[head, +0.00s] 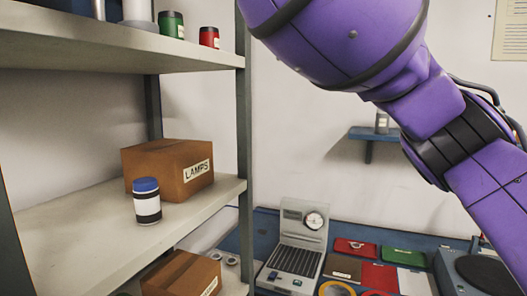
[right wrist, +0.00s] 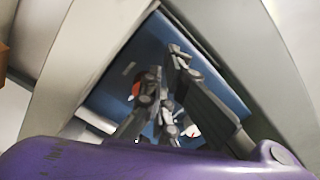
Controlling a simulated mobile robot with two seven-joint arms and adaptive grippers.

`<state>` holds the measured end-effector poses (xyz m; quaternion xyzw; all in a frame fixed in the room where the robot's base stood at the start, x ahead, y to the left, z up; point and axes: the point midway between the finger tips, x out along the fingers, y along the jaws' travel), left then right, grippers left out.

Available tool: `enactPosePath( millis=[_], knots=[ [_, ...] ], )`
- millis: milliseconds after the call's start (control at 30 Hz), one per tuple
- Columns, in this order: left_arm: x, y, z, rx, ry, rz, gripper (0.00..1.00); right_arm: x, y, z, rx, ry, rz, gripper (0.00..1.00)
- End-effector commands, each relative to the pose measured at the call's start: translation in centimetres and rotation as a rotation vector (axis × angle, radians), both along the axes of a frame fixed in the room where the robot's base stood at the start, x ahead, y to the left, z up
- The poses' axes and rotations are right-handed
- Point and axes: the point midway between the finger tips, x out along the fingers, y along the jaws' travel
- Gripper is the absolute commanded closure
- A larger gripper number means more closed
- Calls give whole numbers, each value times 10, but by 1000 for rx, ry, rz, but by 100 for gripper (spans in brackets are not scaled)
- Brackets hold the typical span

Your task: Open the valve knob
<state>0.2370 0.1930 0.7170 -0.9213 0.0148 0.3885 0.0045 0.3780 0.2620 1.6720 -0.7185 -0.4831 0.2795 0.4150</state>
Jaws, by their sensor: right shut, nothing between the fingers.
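I cannot pick out a valve knob in either view. A grey device with a round dial gauge (head: 314,221) stands on the blue bench in the head view. My purple right arm crosses the upper right of the head view and hides part of the wall; its gripper is outside that view. In the right wrist view my right gripper (right wrist: 168,92) is shut and empty, in front of a blue surface (right wrist: 220,88). Small red and white bits show beside its fingers, too unclear to name. My left gripper is in neither view.
A shelf unit (head: 245,130) on the left holds a LAMPS box (head: 168,170), a blue-lidded jar (head: 147,203) and cans above. A lower box (head: 182,275) sits beneath. Red (head: 355,247) and green (head: 403,256) flat items and a dark round machine (head: 487,272) occupy the bench.

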Motion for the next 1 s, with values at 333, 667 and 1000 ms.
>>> enactPosePath(
  millis=[333,667,1000],
  knots=[
    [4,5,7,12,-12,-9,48,-15,-41,2,1,-4,-7,100],
    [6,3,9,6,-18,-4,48,-18,-50,0,1,0,-5,100],
    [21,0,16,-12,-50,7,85,-14,-49,-7,6,38,9,100]
  ],
)
